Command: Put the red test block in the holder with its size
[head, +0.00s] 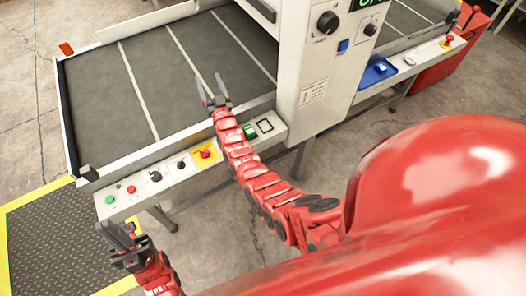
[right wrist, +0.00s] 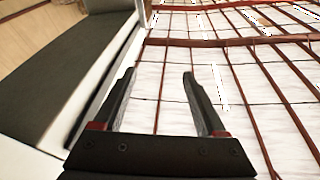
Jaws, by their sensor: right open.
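No block is clearly recognisable as the red test block. A small orange-red piece (head: 66,48) sits at the far left corner of the conveyor frame; it is too small to identify. A green piece (head: 249,131) and a black-outlined rectangle (head: 265,126) are side by side on the machine's front ledge. My right gripper (head: 212,92) is open over the near part of the conveyor. The right wrist view shows its fingers (right wrist: 160,76) apart with nothing between them. My left gripper (head: 116,232) is low at the left, near the panel's end; its jaw gap is unclear.
The dark conveyor (head: 95,85) is bare. A control panel (head: 136,198) with buttons and knobs runs along its front. A machine housing (head: 312,65) stands right of it. Further right are a blue tray (head: 368,77) and a red cabinet (head: 440,65). A floor mat (head: 60,245) lies at left.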

